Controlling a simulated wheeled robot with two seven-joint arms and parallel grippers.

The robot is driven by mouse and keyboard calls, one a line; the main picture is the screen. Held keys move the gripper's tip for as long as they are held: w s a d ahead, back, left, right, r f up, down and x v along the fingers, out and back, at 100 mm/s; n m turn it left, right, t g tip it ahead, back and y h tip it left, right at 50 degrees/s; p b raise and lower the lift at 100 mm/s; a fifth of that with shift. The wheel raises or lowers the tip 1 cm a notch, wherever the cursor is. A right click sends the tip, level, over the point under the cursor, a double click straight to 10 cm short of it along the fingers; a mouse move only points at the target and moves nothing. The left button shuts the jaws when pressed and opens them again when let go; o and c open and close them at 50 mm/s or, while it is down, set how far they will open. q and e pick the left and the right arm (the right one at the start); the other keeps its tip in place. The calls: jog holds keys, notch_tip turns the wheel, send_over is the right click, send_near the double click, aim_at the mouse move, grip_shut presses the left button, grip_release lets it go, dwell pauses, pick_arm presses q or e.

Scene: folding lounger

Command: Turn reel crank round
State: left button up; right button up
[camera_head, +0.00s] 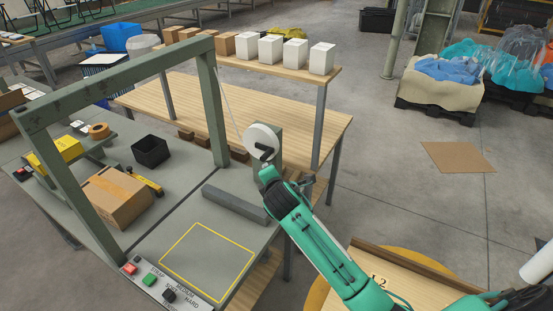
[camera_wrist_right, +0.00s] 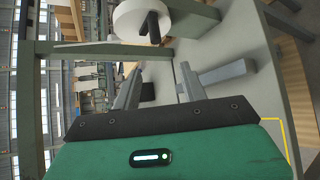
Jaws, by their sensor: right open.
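The white reel (camera_head: 263,139) is mounted on a grey-green post at the far right corner of the strapping bench. Its black crank (camera_head: 265,153) sticks out from the reel's face. In the right wrist view the reel (camera_wrist_right: 138,20) is at the top, with the dark crank handle (camera_wrist_right: 151,28) in front of it. My right gripper (camera_wrist_right: 160,70) is open, its two grey fingers apart with nothing held between them. The crank handle appears beyond the fingertips. In the head view my right gripper (camera_head: 270,173) is close below the crank. My left gripper is not in view.
A green-grey frame (camera_head: 208,95) arches over the bench, left of the reel. A grey bar (camera_head: 235,203) lies on the bench near my right arm. A cardboard box (camera_head: 116,198) and black bin (camera_head: 151,151) stand further left. A wooden table (camera_head: 190,100) is behind.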

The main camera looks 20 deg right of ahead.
jog(key=w, duration=0.2)
jog(key=p, duration=0.3)
send_near(264, 160)
jog(key=x, duration=0.4)
jog(key=shift+w+r, duration=0.1)
jog(key=shift+w, duration=0.05)
jog(key=x, duration=0.3)
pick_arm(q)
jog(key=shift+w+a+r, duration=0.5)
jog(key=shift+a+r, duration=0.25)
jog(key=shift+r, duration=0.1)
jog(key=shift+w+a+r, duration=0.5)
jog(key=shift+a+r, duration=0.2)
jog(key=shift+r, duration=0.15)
pick_arm(e)
jog(key=shift+x, duration=0.75)
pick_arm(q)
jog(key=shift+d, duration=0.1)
pick_arm(e)
grip_shut()
